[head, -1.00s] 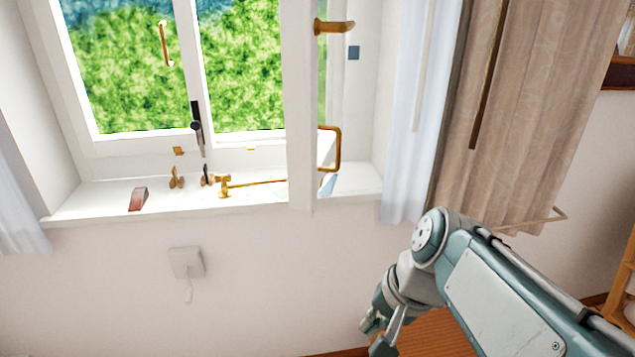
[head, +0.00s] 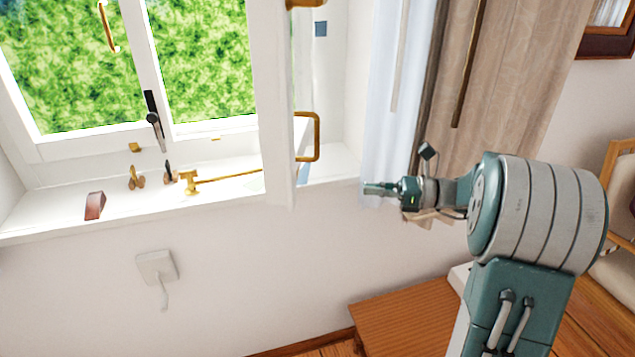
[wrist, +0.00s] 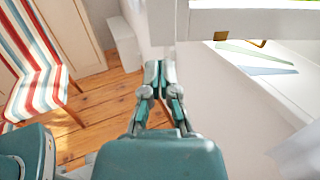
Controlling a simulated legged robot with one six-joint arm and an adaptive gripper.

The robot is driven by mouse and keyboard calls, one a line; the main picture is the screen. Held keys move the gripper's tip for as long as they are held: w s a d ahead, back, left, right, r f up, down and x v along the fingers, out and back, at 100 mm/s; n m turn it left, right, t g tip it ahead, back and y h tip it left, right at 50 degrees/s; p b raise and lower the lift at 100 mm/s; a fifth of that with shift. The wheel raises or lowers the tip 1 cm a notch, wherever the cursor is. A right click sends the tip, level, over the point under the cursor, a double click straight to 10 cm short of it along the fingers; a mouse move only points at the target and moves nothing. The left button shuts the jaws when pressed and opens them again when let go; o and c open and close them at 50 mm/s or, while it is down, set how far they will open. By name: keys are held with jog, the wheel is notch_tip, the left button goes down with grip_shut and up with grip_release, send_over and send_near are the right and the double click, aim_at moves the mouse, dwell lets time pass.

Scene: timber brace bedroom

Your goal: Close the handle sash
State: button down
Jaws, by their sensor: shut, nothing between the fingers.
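The handle sash (head: 277,120) is a white window sash standing open, swung into the room and seen nearly edge-on in the head view. Its gold handle (head: 317,137) sticks out on its right face. My gripper (head: 368,189) is shut and empty, to the right of the sash and lower than the handle, pointing left with a gap between. In the wrist view my gripper (wrist: 160,70) has its fingers together. A white bar, probably the sash's lower edge (wrist: 250,22), crosses the top right there. The handle cannot be made out surely in that view.
The white sill (head: 60,212) holds a gold stay (head: 225,179), a brown wedge (head: 95,205) and small gold fittings. A white sheer curtain (head: 385,110) and a beige curtain (head: 500,90) hang at right. A wooden bench (head: 400,325) stands below. A striped chair (wrist: 42,60) stands left in the wrist view.

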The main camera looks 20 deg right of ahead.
aim_at(294, 184)
jog(key=x, duration=1.3)
jog(key=shift+a, duration=0.4)
jog(key=shift+w+a, duration=0.1)
jog(key=shift+a, duration=0.05)
